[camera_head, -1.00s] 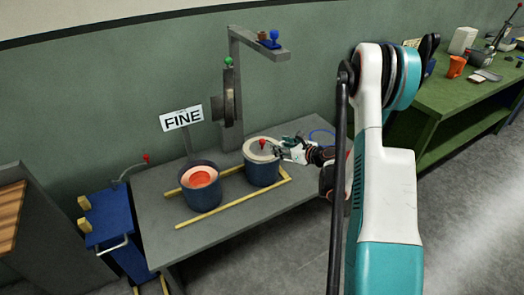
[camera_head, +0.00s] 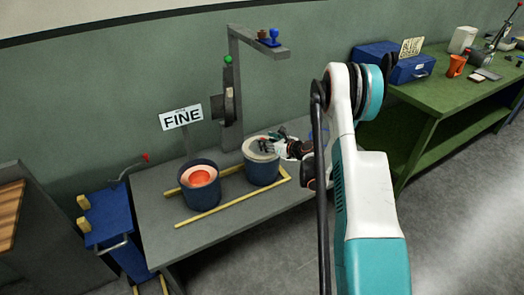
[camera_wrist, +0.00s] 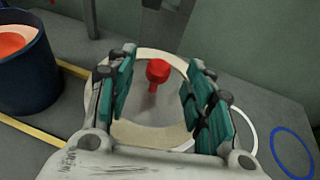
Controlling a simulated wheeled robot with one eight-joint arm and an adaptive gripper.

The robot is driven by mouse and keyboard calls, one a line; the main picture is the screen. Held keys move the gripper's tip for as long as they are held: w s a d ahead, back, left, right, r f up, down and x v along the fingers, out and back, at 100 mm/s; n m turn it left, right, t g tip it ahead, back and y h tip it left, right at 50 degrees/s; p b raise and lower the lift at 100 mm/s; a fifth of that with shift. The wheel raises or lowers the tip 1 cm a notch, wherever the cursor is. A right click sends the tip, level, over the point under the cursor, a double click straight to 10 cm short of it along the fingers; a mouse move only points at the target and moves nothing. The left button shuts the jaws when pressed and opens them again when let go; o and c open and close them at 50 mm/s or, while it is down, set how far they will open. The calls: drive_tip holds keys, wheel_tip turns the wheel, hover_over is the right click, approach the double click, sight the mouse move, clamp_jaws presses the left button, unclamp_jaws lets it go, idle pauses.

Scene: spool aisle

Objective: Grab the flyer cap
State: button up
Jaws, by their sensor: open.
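The flyer cap, a grey disc with an upright red knob (camera_wrist: 157,72), sits on the right-hand dark blue tub (camera_head: 262,170) with a pale rim. In the wrist view, the knob stands between the two teal-padded fingers of my gripper (camera_wrist: 160,66), with a gap on both sides. In the head view, my gripper (camera_head: 277,142) reaches over the tub top from the right, and its fingers hide the knob. The gripper is open and holds nothing.
A second blue tub with an orange inside (camera_head: 203,176) stands left of the capped one, near a FINE sign (camera_head: 181,117). Yellow rails (camera_head: 225,208) edge both tubs. A grey post with an overhead arm (camera_head: 240,95) rises behind. A blue ring (camera_wrist: 292,152) lies to the right.

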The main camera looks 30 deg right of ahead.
drive_tip(key=b+x, duration=0.1)
drive_tip(key=x, duration=0.3)
drive_tip(key=shift+c, duration=0.4)
clamp_jaws()
drive_tip(key=shift+r, duration=0.15)
